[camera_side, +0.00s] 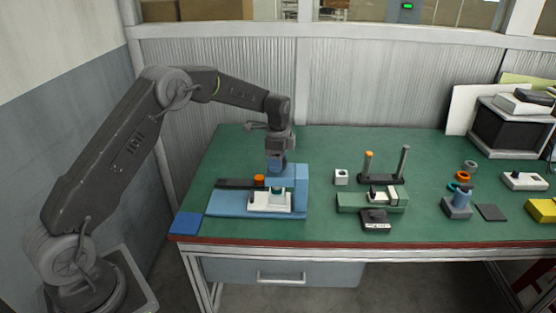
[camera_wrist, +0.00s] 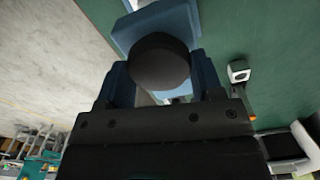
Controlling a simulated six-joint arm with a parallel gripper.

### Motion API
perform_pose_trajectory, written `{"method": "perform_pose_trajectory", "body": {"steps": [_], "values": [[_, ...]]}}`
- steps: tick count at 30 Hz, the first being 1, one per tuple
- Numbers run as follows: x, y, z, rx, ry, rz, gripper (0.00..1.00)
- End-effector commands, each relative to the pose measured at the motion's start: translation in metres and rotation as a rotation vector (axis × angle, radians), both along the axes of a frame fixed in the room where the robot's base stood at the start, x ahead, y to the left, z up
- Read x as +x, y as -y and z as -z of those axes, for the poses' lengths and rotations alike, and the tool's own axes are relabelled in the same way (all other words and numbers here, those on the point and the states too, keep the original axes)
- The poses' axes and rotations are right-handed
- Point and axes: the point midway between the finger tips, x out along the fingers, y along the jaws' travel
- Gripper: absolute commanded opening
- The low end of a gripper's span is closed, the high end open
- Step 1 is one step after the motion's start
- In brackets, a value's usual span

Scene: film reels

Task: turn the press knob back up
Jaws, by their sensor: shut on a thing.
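The blue press (camera_side: 301,182) stands near the left end of the green table, with its blue base along the front. My gripper (camera_side: 276,165) points down over the top of the press. In the wrist view, the dark round press knob (camera_wrist: 160,60) sits between the blue fingers of my gripper (camera_wrist: 162,82), which is shut on it. The blue body of the press (camera_wrist: 124,35) shows just beyond the knob. A white block (camera_side: 268,203) with a teal part sits in the press below. In the side view the fingers hide the knob.
An orange-topped piece (camera_side: 259,180) stands close left of my gripper. A small white block (camera_side: 341,177) and a dark stand with two posts (camera_side: 381,179) are to the right. A green fixture (camera_side: 351,202) lies in front of the stand. A blue pad (camera_side: 186,223) lies at the front left corner.

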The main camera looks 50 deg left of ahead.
Motion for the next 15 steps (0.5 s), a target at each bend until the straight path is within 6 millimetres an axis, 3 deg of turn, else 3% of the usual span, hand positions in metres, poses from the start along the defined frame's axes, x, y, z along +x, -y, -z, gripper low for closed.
{"method": "perform_pose_trajectory", "body": {"steps": [15], "values": [[0.0016, -0.0008, -0.0007, -0.001, 0.001, -0.490, 0.37]]}}
